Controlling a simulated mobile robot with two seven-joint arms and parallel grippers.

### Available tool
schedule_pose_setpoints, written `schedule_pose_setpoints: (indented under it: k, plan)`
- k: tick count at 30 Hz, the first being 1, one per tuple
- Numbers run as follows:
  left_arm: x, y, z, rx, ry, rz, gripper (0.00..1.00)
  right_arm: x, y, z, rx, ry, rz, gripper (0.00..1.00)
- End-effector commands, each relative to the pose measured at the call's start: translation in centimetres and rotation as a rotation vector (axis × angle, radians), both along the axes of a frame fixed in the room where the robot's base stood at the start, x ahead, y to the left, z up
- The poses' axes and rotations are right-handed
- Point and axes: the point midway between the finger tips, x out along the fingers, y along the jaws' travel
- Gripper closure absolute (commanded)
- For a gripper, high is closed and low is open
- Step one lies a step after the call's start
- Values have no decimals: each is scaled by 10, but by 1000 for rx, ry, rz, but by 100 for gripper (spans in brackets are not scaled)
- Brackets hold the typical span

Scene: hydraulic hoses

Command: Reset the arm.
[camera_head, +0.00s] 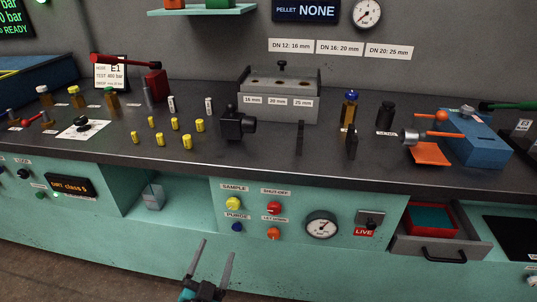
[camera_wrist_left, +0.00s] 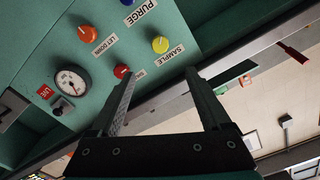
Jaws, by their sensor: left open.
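My left gripper (camera_head: 208,264) is at the bottom of the head view, in front of the teal cabinet below the bench top. Its two long dark fingers are spread apart with nothing between them. In the left wrist view the same gripper (camera_wrist_left: 160,85) shows open and empty, with the cabinet's control panel beyond it. The panel carries a yellow SAMPLE knob (camera_head: 232,204), a red SHUT-OFF knob (camera_head: 274,208), a blue PURGE knob (camera_head: 237,227) and an orange LET DOWN knob (camera_head: 273,233). My right gripper is in neither view.
The dark bench top (camera_head: 200,165) holds several small yellow cylinders (camera_head: 174,124), a grey block (camera_head: 279,95) with size labels, and a blue device (camera_head: 474,138) with orange parts. An open drawer (camera_head: 440,243) with a red tray juts out at the right. An open recess (camera_head: 178,205) is left of the panel.

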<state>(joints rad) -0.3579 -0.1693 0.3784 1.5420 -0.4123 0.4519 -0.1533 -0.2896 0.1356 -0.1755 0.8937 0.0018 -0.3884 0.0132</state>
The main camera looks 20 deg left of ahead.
Motion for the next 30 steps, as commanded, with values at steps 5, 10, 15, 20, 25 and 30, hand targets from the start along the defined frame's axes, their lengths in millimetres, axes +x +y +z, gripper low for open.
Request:
schedule_pose_setpoints:
  k: [5,10,15,20,25,30]
  plan:
    - [1,-3,-8,-16,21,-6,19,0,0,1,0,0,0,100]
    - [-4,-28,-70,-140,192,-43,19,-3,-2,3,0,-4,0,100]
    - [-48,-64,-172,-296,522,-78,19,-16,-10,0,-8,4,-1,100]
    - [-127,-76,-252,-373,864,-63,19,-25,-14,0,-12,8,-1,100]
    - [-214,-63,-298,-386,1156,-3,19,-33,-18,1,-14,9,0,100]
    - [-260,-50,-311,-379,1294,44,19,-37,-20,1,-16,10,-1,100]
